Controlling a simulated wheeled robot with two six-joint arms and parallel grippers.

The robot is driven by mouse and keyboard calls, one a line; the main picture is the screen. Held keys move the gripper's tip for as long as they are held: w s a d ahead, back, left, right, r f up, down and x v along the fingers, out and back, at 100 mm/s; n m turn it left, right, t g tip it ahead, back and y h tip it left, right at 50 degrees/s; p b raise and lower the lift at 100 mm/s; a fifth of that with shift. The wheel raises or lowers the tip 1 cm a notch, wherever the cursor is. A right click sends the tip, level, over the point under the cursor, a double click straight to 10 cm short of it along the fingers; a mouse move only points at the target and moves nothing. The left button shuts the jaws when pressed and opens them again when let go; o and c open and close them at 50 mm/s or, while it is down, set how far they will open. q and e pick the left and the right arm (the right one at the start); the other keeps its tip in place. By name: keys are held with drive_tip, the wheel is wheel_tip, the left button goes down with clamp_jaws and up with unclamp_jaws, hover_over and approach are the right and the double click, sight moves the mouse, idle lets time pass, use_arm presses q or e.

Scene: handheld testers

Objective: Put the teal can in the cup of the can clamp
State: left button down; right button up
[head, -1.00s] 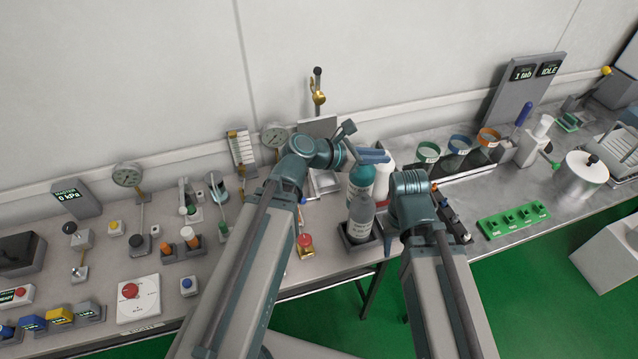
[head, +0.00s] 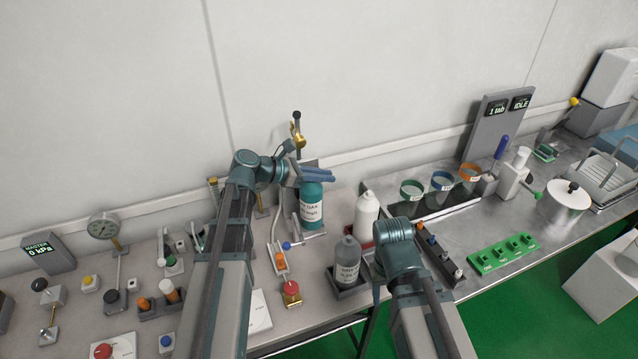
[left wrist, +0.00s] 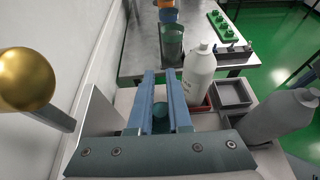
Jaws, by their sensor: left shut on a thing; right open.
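The teal can (head: 312,214), with a white label, is upright at the can clamp, a grey stand with a brass-fitted lever (head: 297,133). My left gripper (head: 317,175) has its blue fingers shut on the can's top. In the left wrist view, the can's teal top (left wrist: 160,109) shows between the fingers (left wrist: 166,100). The clamp's brass ball (left wrist: 25,80) and grey plate (left wrist: 97,122) are at the left there. The can covers the clamp's cup, so I cannot tell whether its bottom is inside. My right arm is in the head view, but its fingers are hidden.
A white bottle (head: 367,215) stands right of the can, with a grey bottle (head: 347,262) in front. An orange-topped fitting (head: 281,262) and a red knob (head: 291,291) are close in front of the clamp. Ringed cups (head: 441,182) stand farther right.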

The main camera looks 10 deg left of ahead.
use_arm(q)
drive_tip(key=shift+w+a, duration=0.35)
drive_tip(key=shift+w, duration=0.05)
drive_tip(key=shift+w+a, duration=0.1)
drive_tip(key=f+b, duration=0.3)
drive_tip(key=shift+w+a+f+b, duration=0.35)
drive_tip(key=shift+f, duration=0.2)
drive_tip(key=c, duration=0.8)
unclamp_jaws()
drive_tip(key=shift+c, duration=0.2)
drive_tip(key=shift+r, duration=0.15)
